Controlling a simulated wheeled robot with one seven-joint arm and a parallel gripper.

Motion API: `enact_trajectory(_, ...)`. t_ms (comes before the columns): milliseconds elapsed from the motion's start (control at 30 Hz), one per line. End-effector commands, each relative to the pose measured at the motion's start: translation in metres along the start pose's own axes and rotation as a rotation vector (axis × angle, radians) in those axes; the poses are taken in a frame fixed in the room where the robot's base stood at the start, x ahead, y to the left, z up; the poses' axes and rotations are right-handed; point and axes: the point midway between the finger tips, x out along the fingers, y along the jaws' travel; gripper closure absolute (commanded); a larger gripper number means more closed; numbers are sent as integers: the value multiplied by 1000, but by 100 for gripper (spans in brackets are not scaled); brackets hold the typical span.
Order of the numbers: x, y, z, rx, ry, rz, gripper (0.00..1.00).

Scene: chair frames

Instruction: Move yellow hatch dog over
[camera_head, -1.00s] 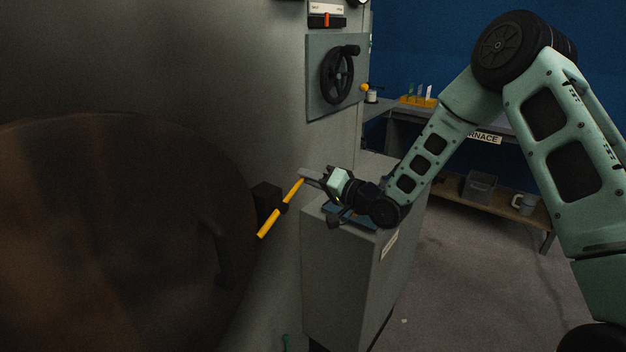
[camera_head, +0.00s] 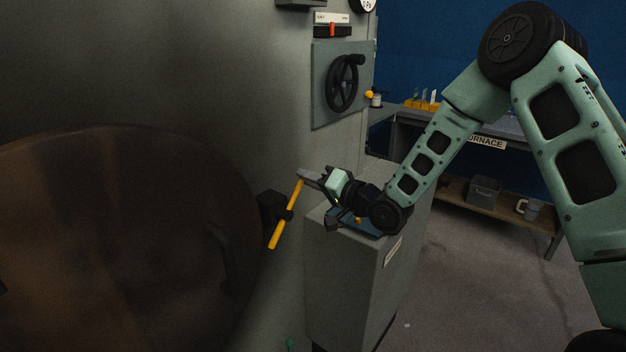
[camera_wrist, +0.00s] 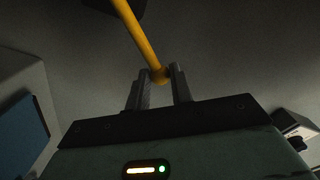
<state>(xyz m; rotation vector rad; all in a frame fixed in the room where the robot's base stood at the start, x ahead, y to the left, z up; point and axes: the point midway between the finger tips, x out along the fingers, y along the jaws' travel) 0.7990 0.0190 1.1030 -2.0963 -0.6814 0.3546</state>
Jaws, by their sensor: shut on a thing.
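The yellow hatch dog (camera_head: 286,216) is a yellow bar on a dark bracket (camera_head: 271,206) beside the round brown hatch (camera_head: 120,240). It slants, with its upper end to the right and its lower end down to the left. My gripper (camera_head: 303,176) is shut on the upper end of the bar. In the wrist view the yellow bar (camera_wrist: 137,36) runs down from the top, and its rounded end sits between the two fingers of my gripper (camera_wrist: 160,78). The fingers partly hide the bar's end in the head view.
A grey cabinet (camera_head: 345,270) stands just below my gripper, with a blue item on top. A black handwheel (camera_head: 342,83) is on the wall above. A workbench (camera_head: 465,130) stands at the back right. Open floor (camera_head: 455,285) lies at the right.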

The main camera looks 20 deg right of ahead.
Motion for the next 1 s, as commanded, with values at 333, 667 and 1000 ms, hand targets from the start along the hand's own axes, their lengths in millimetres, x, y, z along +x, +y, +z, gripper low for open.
enact_trajectory(333, 0, -7, 1, 1, 0, -2, 90)
enact_trajectory(667, 0, -17, 5, 0, -1, -3, 90)
enact_trajectory(1000, 0, -34, 14, 2, -2, -2, 89)
